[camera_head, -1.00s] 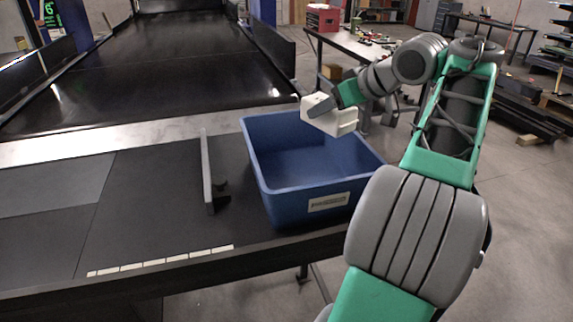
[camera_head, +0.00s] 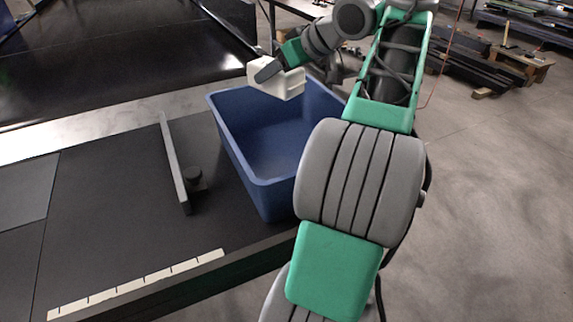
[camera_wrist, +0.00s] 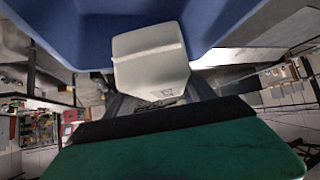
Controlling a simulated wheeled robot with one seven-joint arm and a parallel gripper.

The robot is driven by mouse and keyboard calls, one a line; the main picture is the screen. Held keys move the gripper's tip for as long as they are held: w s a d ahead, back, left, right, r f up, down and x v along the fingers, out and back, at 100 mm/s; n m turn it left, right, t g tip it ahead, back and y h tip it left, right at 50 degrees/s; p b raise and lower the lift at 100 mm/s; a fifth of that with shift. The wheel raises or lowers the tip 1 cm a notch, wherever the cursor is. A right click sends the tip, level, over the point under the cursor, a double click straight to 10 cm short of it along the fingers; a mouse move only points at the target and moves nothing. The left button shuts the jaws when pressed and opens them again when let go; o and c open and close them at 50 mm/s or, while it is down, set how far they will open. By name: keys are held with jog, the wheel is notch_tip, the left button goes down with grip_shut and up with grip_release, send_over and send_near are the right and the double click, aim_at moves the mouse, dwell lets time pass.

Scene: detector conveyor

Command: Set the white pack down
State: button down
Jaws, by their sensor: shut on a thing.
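The white pack (camera_head: 279,79) is a small boxy block held in my gripper (camera_head: 268,72), over the far rim of the blue bin in the head view. My gripper is shut on it. In the wrist view the white pack (camera_wrist: 150,58) fills the middle, with the blue bin (camera_wrist: 52,22) behind it. The blue bin (camera_head: 240,150) stands on the dark counter at its right end. The part of its inside that shows looks empty; my arm hides its right side.
A low dark metal rail (camera_head: 172,160) with a knob stands on the counter left of the bin. A row of pale labels (camera_head: 140,284) runs along the counter's front edge. The conveyor belt (camera_head: 120,65) lies beyond. Open floor (camera_head: 480,200) is at right.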

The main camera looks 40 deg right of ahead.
jog(key=b, duration=0.8)
send_over(278, 146)
notch_tip(278, 146, down, 17)
jog(key=shift+r, duration=0.1)
jog(key=shift+c, duration=1.6)
grip_release()
jog(key=shift+s+r, duration=0.25)
jog(key=v, duration=0.7)
jog(key=shift+f+p, duration=0.1)
jog(key=shift+p, duration=0.2)
